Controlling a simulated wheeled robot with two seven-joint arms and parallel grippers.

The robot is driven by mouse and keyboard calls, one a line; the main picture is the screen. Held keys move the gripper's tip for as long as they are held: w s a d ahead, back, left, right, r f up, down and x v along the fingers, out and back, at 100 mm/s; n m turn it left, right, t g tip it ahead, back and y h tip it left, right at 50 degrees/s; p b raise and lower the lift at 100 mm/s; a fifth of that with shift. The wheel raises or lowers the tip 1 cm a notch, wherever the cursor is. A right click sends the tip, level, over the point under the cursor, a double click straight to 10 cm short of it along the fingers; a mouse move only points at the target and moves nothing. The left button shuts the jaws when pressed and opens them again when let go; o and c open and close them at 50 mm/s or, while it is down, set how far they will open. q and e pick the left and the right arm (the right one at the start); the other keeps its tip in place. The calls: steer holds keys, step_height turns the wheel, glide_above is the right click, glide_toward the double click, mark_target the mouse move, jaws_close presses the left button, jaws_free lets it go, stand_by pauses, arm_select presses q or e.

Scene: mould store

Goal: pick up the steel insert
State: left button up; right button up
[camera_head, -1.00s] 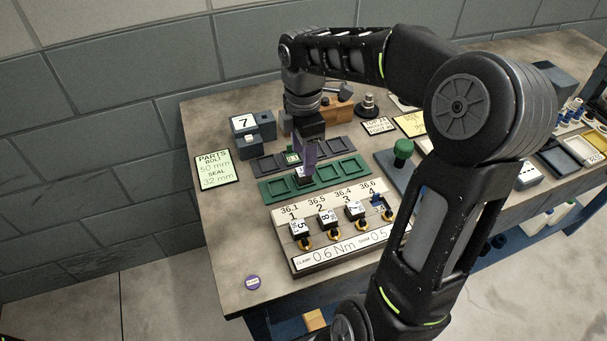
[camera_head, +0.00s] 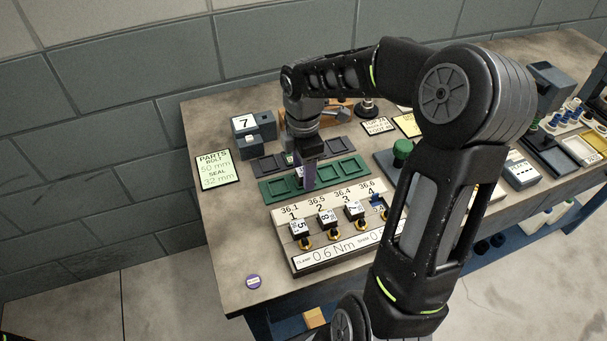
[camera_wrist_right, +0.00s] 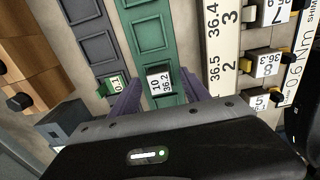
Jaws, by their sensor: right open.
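A small block with a white label reading 10 and 36.2 (camera_wrist_right: 160,82), which seems to be the steel insert, sits in a compartment of the green tray (camera_head: 347,167). The tray also shows in the right wrist view (camera_wrist_right: 150,36). My right gripper (camera_head: 308,184) points down over the tray's left part. In the right wrist view its purple fingers (camera_wrist_right: 160,92) are open, one on each side of the block. I cannot tell whether they touch it. In the head view the gripper mostly hides the block. My left gripper is not in view.
In front stands a numbered white board (camera_head: 283,220) with several labelled blocks. A green-knobbed fixture (camera_head: 402,150) is to the right. Table room is free at front left.

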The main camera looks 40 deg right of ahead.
stand_by(0.3)
jaws_close()
stand_by(0.5)
